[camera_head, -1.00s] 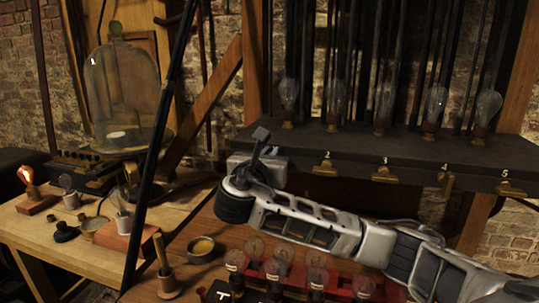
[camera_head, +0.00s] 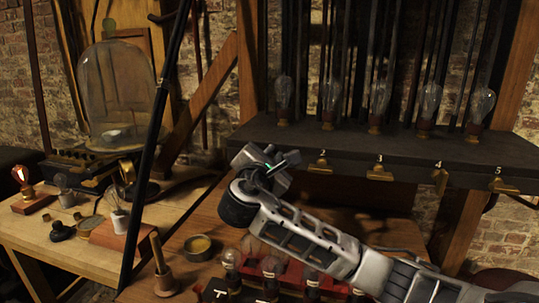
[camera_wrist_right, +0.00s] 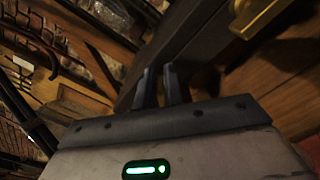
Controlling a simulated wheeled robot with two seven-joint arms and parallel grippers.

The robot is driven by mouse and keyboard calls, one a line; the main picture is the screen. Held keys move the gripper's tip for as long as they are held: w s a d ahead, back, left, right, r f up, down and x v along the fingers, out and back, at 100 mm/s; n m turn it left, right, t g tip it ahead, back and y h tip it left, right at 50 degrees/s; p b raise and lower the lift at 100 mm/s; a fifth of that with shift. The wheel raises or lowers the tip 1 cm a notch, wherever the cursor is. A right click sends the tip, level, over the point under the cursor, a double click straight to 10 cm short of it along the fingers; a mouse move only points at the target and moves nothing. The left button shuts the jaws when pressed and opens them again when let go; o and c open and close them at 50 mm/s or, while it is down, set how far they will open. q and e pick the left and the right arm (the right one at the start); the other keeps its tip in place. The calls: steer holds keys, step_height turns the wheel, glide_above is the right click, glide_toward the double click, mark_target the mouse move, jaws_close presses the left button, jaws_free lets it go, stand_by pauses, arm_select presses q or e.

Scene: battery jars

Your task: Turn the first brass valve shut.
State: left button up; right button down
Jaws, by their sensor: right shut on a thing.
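My right gripper (camera_head: 262,160) is at the left end of the dark shelf's front edge, left of the brass valve marked 2 (camera_head: 320,167). It covers the place of the first brass valve, which is hidden behind it in the head view. In the right wrist view its two dark fingers (camera_wrist_right: 160,82) are close together against the dark shelf edge. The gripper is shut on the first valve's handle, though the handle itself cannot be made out. My left gripper is out of view.
Glass bulbs stand above. A black pole (camera_head: 150,150) rises at the left. A bench with bulbs lies below my forearm.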

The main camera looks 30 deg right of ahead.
arm_select(q)
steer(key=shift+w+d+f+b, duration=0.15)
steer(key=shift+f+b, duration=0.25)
steer(key=shift+b, duration=0.5)
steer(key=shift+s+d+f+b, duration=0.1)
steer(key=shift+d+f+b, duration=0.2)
steer(key=shift+b, duration=0.6)
arm_select(e)
steer(key=shift+s+d+f+m, duration=0.1)
steer(key=shift+f+m, duration=0.25)
steer(key=shift+m, duration=1.3)
steer(key=shift+s+d+f+m, duration=0.15)
steer(key=shift+f+m, duration=0.25)
steer(key=shift+m, duration=1.3)
steer(key=shift+s+f+m, duration=0.1)
steer(key=shift+f+m, duration=0.25)
steer(key=shift+m, duration=1.3)
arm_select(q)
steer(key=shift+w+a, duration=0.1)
arm_select(e)
steer(key=c, duration=1.5)
jaws_free()
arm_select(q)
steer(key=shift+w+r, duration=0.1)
arm_select(e)
steer(key=shift+r, duration=0.1)
